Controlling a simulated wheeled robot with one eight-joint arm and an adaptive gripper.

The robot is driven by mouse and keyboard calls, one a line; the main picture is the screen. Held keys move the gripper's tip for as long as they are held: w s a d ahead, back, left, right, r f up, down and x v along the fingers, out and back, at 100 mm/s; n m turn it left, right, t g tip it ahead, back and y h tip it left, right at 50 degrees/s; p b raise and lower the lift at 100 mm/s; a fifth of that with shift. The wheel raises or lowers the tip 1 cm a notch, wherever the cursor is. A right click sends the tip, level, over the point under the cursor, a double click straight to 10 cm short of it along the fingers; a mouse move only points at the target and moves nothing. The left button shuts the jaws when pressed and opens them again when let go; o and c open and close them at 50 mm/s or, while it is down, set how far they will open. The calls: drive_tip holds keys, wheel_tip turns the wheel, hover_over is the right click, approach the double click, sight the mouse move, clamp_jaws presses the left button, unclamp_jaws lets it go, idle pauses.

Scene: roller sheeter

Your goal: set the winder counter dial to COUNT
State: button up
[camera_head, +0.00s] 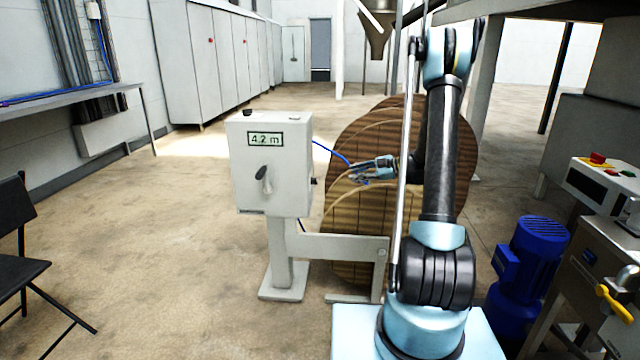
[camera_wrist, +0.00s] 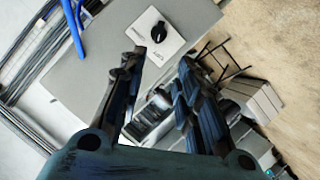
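The winder counter is a white box (camera_head: 250,165) on a post, its display reading 4.2 m. In the wrist view its grey side face (camera_wrist: 90,85) carries a white plate with a round black dial (camera_wrist: 152,33). The small marks around the dial are too blurred to read, and I cannot tell which mark it points to. In the head view only a dark bit of the dial (camera_head: 313,182) shows at the box's right edge. My gripper (camera_head: 358,172) is to the right of the box, pointing at it, apart from the dial. Its fingers (camera_wrist: 162,65) are spread and empty.
A blue cable (camera_head: 332,151) runs from the box toward my gripper. A large wooden reel (camera_head: 350,225) stands behind my arm. The box's front has a grey lever (camera_head: 263,181). A blue motor (camera_head: 525,265) stands at right, a black chair (camera_head: 20,240) at left.

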sight(314, 181)
drive_tip(key=x, duration=1.7)
drive_tip(key=shift+w+a+f, duration=0.15)
drive_tip(key=shift+w+f, duration=0.05)
drive_tip(key=shift+w, duration=0.1)
clamp_jaws()
